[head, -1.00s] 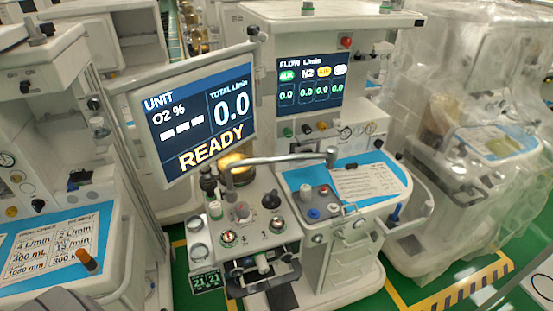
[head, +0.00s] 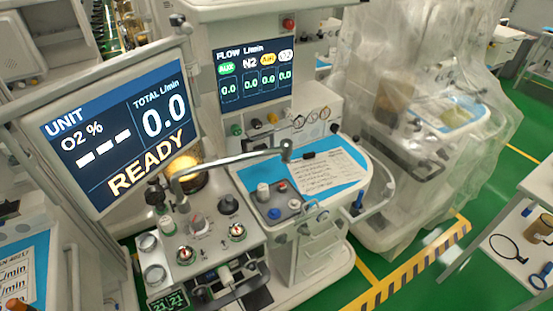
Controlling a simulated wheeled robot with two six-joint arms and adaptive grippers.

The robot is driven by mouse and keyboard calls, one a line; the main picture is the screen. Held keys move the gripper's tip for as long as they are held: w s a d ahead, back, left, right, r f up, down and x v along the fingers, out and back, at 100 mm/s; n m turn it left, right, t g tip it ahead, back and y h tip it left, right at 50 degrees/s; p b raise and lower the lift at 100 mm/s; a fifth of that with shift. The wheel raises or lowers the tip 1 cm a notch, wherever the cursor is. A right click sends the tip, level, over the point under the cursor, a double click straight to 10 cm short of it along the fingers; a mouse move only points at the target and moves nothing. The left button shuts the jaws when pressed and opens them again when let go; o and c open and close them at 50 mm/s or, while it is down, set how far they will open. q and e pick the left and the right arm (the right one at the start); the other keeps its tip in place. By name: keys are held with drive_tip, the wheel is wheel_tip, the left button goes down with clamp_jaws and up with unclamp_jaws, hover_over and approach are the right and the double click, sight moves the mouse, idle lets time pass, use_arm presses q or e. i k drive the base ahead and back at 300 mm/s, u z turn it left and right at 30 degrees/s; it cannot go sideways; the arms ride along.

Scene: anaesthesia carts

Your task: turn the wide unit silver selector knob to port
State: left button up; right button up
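The anaesthesia unit with the READY screen (head: 118,128) stands left of centre in the head view. Its front block (head: 205,250) carries a silver-grey knob (head: 197,224) on a pale plate, between two round gauges (head: 185,254) (head: 237,231). A dark knob (head: 228,203) stands behind it to the right. A small grey pad on the unit's worktop holds a pale silver-white knob (head: 263,191), a blue knob (head: 274,213) and a red knob (head: 282,187). I cannot tell which is the selector, and no knob's setting is readable. Neither of my grippers is in view.
A metal arm (head: 235,158) crosses above the front block. A plastic-wrapped machine (head: 400,130) stands to the right. A white table (head: 520,245) with a black ring is at the right edge. Green floor (head: 440,275) with yellow-black striping lies clear between them.

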sight(302, 229)
drive_tip(key=z, duration=2.75)
drive_tip(key=i, duration=2.05)
drive_tip(key=u, duration=3.1)
